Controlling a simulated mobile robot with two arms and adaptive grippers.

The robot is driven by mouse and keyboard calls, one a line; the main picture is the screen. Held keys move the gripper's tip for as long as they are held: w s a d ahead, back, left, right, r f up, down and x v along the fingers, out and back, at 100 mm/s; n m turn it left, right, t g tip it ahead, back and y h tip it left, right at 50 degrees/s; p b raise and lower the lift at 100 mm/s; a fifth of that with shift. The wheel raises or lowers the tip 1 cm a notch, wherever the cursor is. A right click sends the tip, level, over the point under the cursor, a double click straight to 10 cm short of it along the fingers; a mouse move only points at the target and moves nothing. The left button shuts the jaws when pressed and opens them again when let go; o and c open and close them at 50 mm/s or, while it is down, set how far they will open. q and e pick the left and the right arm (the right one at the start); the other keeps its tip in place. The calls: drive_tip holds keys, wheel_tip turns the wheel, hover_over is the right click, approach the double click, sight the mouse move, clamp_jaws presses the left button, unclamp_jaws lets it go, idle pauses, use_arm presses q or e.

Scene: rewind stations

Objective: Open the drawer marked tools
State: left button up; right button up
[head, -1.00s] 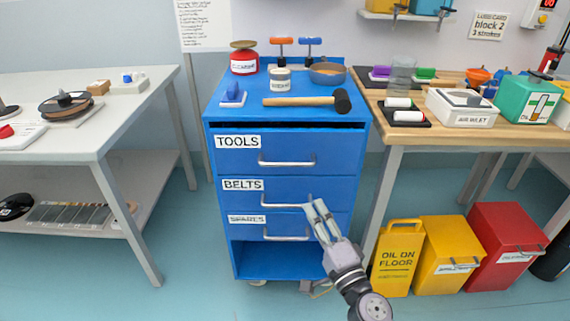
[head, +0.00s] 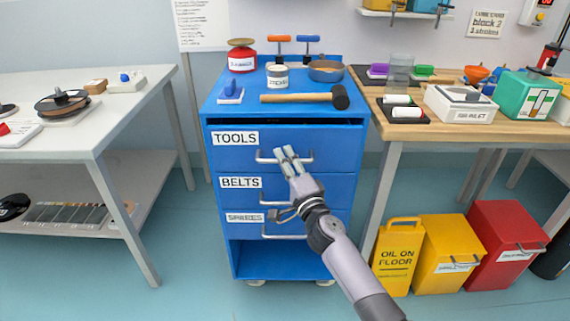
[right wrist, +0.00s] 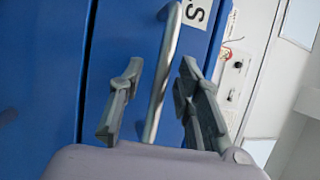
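The drawer marked TOOLS (head: 335,152) is the top drawer of a blue cabinet and looks shut. Its silver bar handle (head: 306,158) also shows in the right wrist view (right wrist: 163,75). My right gripper (head: 286,153) is at this handle in the head view, covering its middle. In the right wrist view its two fingers (right wrist: 160,103) are spread apart, with the handle running between them and a gap on each side. Part of the TOOLS label (right wrist: 197,12) shows at the top. My left gripper is not in view.
The BELTS drawer (head: 335,188) and a lower drawer (head: 334,222) sit below, also with bar handles. A white table (head: 120,115) is left, a wooden bench (head: 470,130) right.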

drive_tip(key=shift+w, duration=0.2)
drive_tip(key=shift+c, duration=0.5)
clamp_jaws()
idle(0.4)
